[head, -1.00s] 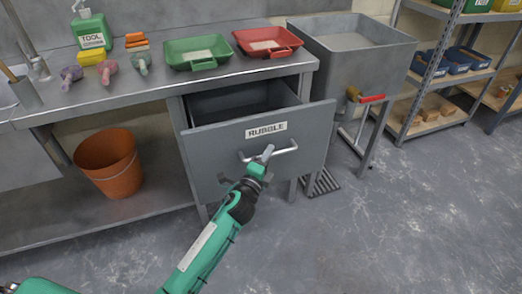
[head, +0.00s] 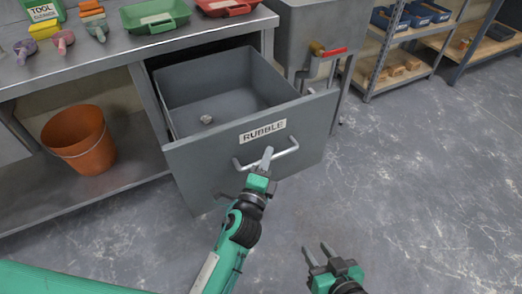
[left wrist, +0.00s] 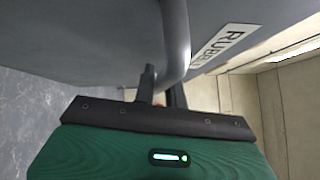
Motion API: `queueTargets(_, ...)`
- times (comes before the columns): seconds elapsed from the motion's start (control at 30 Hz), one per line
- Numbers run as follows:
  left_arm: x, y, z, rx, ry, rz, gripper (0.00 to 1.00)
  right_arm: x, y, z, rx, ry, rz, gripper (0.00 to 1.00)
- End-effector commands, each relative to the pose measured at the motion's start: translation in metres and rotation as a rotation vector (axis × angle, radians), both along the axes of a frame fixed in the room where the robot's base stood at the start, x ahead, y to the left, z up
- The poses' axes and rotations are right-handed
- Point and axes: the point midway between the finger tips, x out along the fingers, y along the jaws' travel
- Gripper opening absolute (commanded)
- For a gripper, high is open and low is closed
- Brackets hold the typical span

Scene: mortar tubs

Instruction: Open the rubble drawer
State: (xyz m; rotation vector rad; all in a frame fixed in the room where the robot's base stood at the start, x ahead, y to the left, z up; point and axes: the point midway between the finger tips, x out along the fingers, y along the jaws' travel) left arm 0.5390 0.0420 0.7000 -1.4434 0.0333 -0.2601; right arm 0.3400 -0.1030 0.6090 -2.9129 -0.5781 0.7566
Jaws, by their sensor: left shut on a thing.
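The rubble drawer (head: 190,165), grey with a white RUBBLE label (head: 263,132), stands well open under the bench. My left gripper (head: 267,158) is shut on the drawer's bar handle (head: 287,151), near the handle's middle. In the left wrist view the handle (left wrist: 176,40) passes between the fingers (left wrist: 160,88), and part of the label (left wrist: 236,38) shows beside it. My right gripper (head: 320,254) is open and empty, low in front of the drawer, apart from it.
An orange bucket (head: 80,140) stands on the shelf under the bench at left. Green (head: 155,15) and red (head: 226,6) trays lie on the bench top. A grey sink with a red-handled valve (head: 328,50) is behind the drawer. The floor at right is clear.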

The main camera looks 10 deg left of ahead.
Motion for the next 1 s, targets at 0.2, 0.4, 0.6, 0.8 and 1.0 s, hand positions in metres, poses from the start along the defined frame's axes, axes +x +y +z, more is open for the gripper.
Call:
queueTargets(0.2, -0.0048, -0.0034, -0.0004, -0.001, 0.0, -0.001, 0.0, 0.0003, 0.0013, 0.0004, 0.006, -0.011, 0.0, 0.36)
queueTargets(0.4, -0.0047, -0.0034, -0.0004, -0.001, 0.0, -0.001, 0.0, 0.0003, 0.0013, 0.0003, 0.006, -0.011, 0.001, 0.36)
queueTargets(0.6, -0.0046, -0.0033, -0.0004, 0.0, 0.0, -0.001, 0.34, -0.0001, 0.0014, -0.0001, 0.006, -0.009, 0.001, 0.36)
queueTargets(0.8, -0.0045, -0.0031, -0.0002, 0.0, 0.0, -0.001, 0.34, -0.0001, 0.0014, -0.0002, 0.006, -0.009, 0.001, 0.36)
queueTargets(1.0, -0.0115, -0.0018, -0.0027, 0.0, 0.001, -0.001, 0.34, 0.0007, 0.0018, -0.0008, 0.011, -0.019, 0.0, 0.36)
